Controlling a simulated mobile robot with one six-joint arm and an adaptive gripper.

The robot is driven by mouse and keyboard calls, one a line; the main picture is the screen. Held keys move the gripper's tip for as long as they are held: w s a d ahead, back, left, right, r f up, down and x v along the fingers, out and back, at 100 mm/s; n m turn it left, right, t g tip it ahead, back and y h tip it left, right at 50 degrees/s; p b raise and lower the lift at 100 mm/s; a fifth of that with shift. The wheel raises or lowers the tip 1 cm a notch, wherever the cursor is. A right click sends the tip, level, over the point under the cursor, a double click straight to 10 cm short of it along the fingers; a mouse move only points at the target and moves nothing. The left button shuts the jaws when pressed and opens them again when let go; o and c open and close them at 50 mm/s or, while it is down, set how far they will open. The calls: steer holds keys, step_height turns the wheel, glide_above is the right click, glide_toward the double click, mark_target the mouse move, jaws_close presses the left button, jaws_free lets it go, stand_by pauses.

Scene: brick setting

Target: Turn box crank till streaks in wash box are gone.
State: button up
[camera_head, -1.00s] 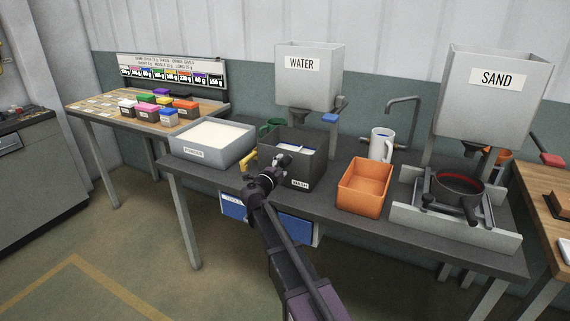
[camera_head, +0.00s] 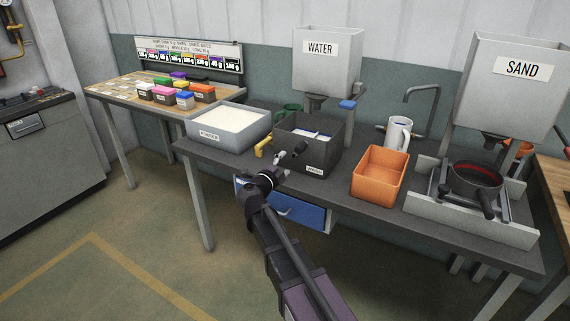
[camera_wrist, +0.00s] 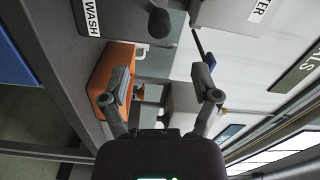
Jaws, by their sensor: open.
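The dark grey wash box (camera_head: 322,157) stands on the bench, its WASH label on the front. Its inside shows white and blue patches; I cannot make out streaks. A dark round knob (camera_head: 300,148), apparently the crank handle, sticks out at the front of the box. A dark knob on a stem also shows at the top of the wrist view (camera_wrist: 159,23), near the WASH label. My gripper (camera_head: 283,157) is open in front of the box, beside the knob. In the wrist view its fingers (camera_wrist: 164,84) are spread with nothing between them; the knob is beyond them.
A powder box (camera_head: 240,140) stands left of the wash box, with a yellow handle (camera_head: 263,147) between them. The water hopper (camera_head: 327,72) is above and behind. A blue drawer (camera_head: 300,212) is below.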

steer(key=c, duration=1)
steer(key=shift+w+a+n, duration=0.15)
steer(key=shift+n, duration=0.35)
jaws_close()
steer(key=w+a+n+g+h+p, duration=0.1)
steer(key=a+n, duration=0.3)
steer(key=n, duration=1)
steer(key=w+a+r+n+g+h, duration=0.1)
steer(key=w+a+n+g+h, duration=0.1)
steer(key=n, duration=1.2)
steer(key=shift+w+a+n+p, duration=0.35)
steer(key=shift+w+a, duration=0.25)
steer(key=shift+a, duration=0.6)
